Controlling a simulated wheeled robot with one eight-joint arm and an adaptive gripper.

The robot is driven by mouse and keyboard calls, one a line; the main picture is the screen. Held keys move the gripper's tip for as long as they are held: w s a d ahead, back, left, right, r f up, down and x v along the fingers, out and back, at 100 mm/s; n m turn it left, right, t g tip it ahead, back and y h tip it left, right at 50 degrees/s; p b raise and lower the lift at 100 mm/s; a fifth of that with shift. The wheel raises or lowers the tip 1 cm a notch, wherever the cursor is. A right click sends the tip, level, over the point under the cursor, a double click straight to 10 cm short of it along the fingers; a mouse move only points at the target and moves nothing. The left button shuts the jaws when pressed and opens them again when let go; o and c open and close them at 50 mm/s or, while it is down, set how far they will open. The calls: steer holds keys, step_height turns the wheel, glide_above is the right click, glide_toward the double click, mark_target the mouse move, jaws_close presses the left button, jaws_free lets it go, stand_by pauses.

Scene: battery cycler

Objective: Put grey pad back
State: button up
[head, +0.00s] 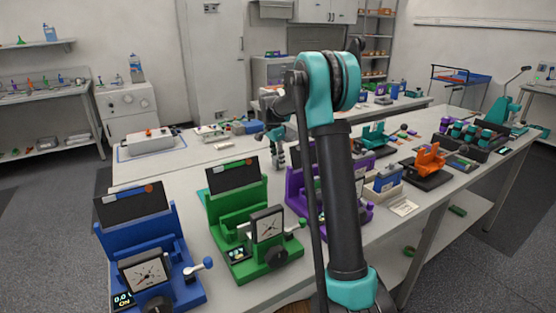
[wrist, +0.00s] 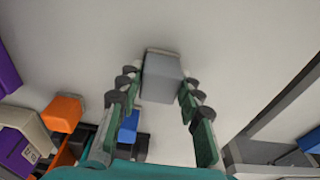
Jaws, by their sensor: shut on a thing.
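The grey pad (wrist: 161,79) is a small light-grey block. In the wrist view it sits between the fingertips of my gripper (wrist: 158,88), whose green-and-grey fingers are closed on its two sides. A plain pale surface fills the view beyond the pad; I cannot tell whether the pad touches it. I cannot make out the pad in the head view, where my arm covers the middle of the bench.
In the head view, blue (head: 150,250), green (head: 240,205) and purple (head: 297,193) stations line the bench, with an orange device (head: 430,160) to the right. In the wrist view an orange block (wrist: 62,113) and a blue one (wrist: 129,127) lie left and below.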

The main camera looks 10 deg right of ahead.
mark_target(275, 157)
steer(key=shift+f, duration=0.1)
steer(key=o, duration=1.2)
step_height(275, 157, up, 12)
steer(key=a, duration=0.1)
steer(key=shift+s+a, duration=0.25)
steer(key=shift+s, duration=0.1)
